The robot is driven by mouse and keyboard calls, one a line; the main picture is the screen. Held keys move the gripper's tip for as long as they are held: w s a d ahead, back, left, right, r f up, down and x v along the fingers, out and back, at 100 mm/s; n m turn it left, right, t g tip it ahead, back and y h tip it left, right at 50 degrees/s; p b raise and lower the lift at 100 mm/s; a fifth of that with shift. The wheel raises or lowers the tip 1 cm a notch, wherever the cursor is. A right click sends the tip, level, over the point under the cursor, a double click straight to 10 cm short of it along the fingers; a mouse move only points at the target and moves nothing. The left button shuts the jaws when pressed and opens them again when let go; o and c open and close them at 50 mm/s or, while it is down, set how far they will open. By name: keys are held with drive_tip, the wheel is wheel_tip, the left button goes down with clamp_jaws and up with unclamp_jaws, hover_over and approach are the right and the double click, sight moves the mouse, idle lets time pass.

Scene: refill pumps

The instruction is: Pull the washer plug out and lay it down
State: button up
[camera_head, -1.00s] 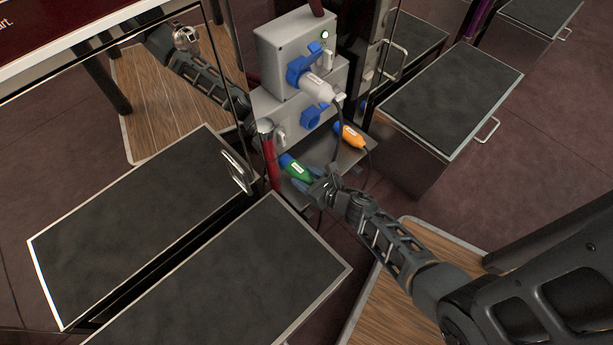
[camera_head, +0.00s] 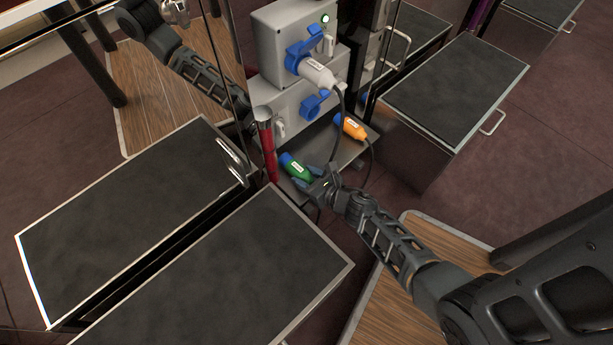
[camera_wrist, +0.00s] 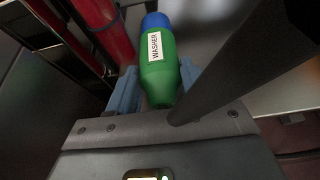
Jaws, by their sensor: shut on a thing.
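The washer plug (camera_head: 296,168) is green with a blue front end and lies at the left part of the small metal shelf under the socket boxes. In the wrist view the plug (camera_wrist: 160,72) shows its white WASHER label facing up. My gripper (camera_head: 307,176) is shut on the plug from behind, with one blue-grey finger on each side. In the wrist view the gripper (camera_wrist: 157,88) has the plug centred. The plug's blue end is clear of any socket. I cannot tell whether the plug touches the shelf.
A white plug (camera_head: 318,74) sits in the upper socket box. The lower box has a blue socket cover (camera_head: 315,104). An orange plug (camera_head: 351,126) lies on the shelf (camera_head: 340,151). A red post (camera_head: 266,150) stands close left of the washer plug. A dark bar crosses the wrist view's right side.

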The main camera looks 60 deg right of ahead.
drive_tip(key=shift+f+b, duration=0.2)
drive_tip(key=shift+b, duration=0.1)
drive_tip(key=o, duration=1.5)
drive_tip(key=shift+c, duration=0.2)
drive_tip(key=shift+p+v, duration=1.1)
drive_tip(key=shift+v, duration=2.8)
drive_tip(key=shift+a, duration=0.1)
